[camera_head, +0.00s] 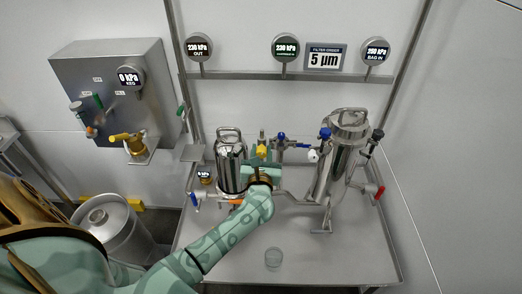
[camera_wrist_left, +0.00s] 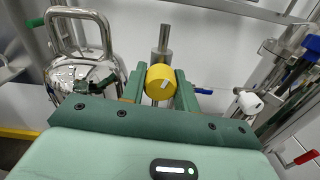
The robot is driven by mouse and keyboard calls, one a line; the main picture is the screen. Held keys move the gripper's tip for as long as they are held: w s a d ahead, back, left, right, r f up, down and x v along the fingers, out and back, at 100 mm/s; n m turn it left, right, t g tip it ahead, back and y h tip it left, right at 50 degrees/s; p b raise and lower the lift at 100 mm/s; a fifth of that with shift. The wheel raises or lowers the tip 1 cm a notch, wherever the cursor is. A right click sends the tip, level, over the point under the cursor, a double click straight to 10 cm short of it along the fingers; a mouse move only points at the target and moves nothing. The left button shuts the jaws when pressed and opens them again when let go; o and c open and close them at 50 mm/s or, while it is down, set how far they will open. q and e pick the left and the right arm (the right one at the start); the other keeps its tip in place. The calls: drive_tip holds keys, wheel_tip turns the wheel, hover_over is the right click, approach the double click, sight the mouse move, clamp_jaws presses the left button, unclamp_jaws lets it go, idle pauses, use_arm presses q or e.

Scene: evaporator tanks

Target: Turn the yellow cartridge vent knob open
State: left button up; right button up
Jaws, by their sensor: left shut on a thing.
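The yellow vent knob (camera_wrist_left: 161,82) is a round yellow cap with a pale mark on its face, below a steel stem, in the left wrist view. It also shows in the head view (camera_head: 262,151), just right of the left steel housing. My left gripper (camera_wrist_left: 160,88) has one green finger on each side of the knob and is shut on it. In the head view the left gripper (camera_head: 261,157) reaches up to the knob from below. My right gripper is not in view.
A steel housing (camera_head: 230,165) stands close left of the gripper, and a larger one (camera_head: 340,160) to the right. Blue-handled (camera_head: 281,136) and white-knobbed (camera_head: 313,155) fittings lie between.

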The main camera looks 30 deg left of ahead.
use_arm(q)
drive_tip(key=m+p, duration=0.3)
drive_tip(key=m, duration=0.4)
drive_tip(key=shift+r, duration=0.1)
drive_tip(key=m+p, duration=0.2)
drive_tip(key=m, duration=0.2)
drive_tip(key=shift+m, duration=0.3)
drive_tip(key=shift+m+p, duration=0.45)
drive_tip(key=shift+m, duration=0.75)
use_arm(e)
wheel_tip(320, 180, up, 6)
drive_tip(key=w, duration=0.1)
use_arm(q)
drive_tip(key=shift+s, duration=0.1)
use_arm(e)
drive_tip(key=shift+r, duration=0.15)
use_arm(q)
drive_tip(key=o, duration=1)
drive_tip(key=shift+d, duration=0.1)
